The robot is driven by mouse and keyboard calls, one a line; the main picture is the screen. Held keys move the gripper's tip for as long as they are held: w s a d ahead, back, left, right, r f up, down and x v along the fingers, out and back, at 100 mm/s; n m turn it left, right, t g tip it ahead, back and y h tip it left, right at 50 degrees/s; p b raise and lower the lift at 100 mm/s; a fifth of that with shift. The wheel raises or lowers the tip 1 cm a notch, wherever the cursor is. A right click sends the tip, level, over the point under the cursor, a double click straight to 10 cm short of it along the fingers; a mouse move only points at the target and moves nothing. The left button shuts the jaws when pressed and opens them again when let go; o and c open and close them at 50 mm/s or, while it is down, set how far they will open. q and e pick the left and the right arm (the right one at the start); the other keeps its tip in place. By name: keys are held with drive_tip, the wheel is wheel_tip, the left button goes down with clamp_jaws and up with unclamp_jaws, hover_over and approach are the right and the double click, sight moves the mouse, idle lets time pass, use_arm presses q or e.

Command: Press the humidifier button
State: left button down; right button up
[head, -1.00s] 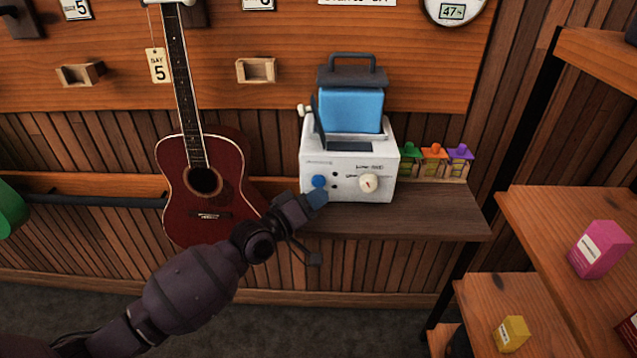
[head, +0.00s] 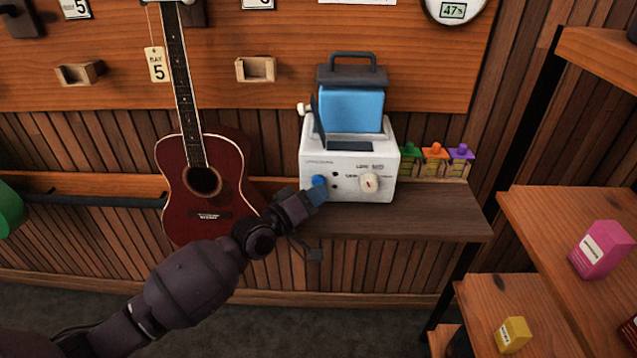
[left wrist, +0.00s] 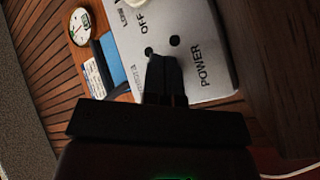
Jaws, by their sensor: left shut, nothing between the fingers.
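The white humidifier (head: 346,166) with a blue water tank (head: 351,110) stands on the dark wooden shelf. Its blue round button (head: 319,181) is at the left of the front face, with a cream dial (head: 369,183) to the right. My left gripper (head: 318,194) is shut and empty, its tips at or just in front of the lower edge of the button. In the left wrist view the shut fingers (left wrist: 164,72) point at the front panel by the word POWER and hide the button; contact cannot be told. My right gripper is not in view.
Wooden shelves with boxes are at the right.

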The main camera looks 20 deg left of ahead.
use_arm(q)
drive_tip(key=shift+w+a, duration=0.1)
drive_tip(key=shift+w, duration=0.25)
idle(0.3)
drive_tip(key=shift+s, duration=0.1)
drive_tip(key=shift+s+r+p, duration=0.15)
drive_tip(key=shift+s+p, duration=0.15)
drive_tip(key=shift+s, duration=0.25)
drive_tip(key=shift+s+d, duration=0.25)
drive_tip(key=shift+s, duration=0.05)
